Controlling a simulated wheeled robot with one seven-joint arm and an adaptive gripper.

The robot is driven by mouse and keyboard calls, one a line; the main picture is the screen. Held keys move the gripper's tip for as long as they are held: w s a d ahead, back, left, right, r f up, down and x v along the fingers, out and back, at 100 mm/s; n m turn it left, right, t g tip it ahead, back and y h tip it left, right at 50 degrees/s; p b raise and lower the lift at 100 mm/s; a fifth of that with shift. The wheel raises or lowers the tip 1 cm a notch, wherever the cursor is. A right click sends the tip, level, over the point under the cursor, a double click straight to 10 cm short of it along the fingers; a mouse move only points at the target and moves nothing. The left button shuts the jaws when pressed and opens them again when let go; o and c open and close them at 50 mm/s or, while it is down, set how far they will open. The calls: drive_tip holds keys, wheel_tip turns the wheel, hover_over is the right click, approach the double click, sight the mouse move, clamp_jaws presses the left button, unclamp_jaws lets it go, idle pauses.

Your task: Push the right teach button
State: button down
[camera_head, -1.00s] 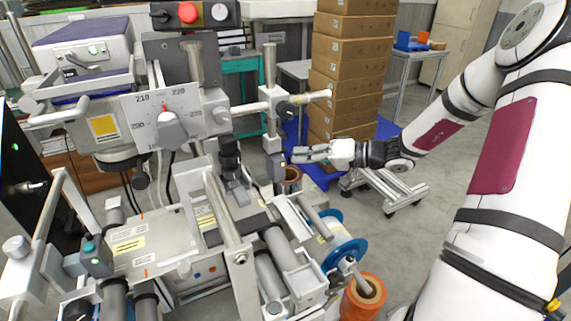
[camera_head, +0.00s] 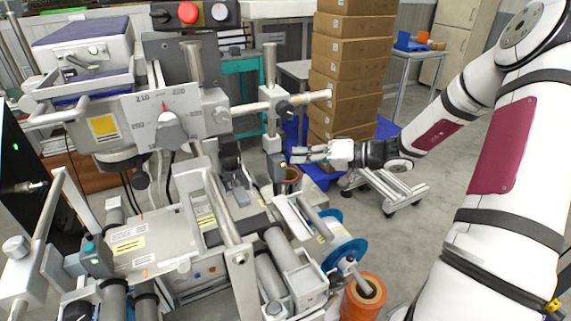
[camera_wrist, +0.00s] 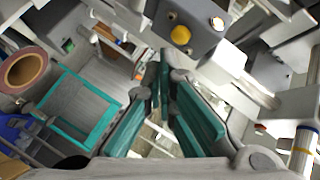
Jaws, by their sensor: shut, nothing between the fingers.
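A dark grey box (camera_head: 277,166) stands on the right part of the machine, with a small yellow spot on the side facing my gripper. In the wrist view a grey box (camera_wrist: 188,28) carries a round yellow button (camera_wrist: 181,34) and a smaller pale button (camera_wrist: 217,24). It appears to be the same box. My gripper (camera_head: 297,155) is just right of the box in the head view. In the wrist view my gripper (camera_wrist: 162,72) is shut and empty, its tips below the yellow button. I cannot tell whether they touch the box.
Another box with a teal button (camera_head: 89,246) stands at the machine's left. A horizontal bar (camera_head: 300,98) lies above my gripper. A blue reel (camera_head: 344,255) and an orange roll (camera_head: 363,298) are below. Stacked cartons (camera_head: 345,70) stand behind.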

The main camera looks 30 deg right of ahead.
drive_tip(key=shift+a, duration=0.15)
idle(0.4)
drive_tip(key=shift+a, duration=0.3)
drive_tip(key=shift+a, duration=0.35)
idle(0.6)
drive_tip(key=shift+d, duration=0.1)
drive_tip(key=shift+d+b, duration=0.3)
drive_tip(key=shift+d, duration=0.4)
drive_tip(key=shift+d, duration=2.5)
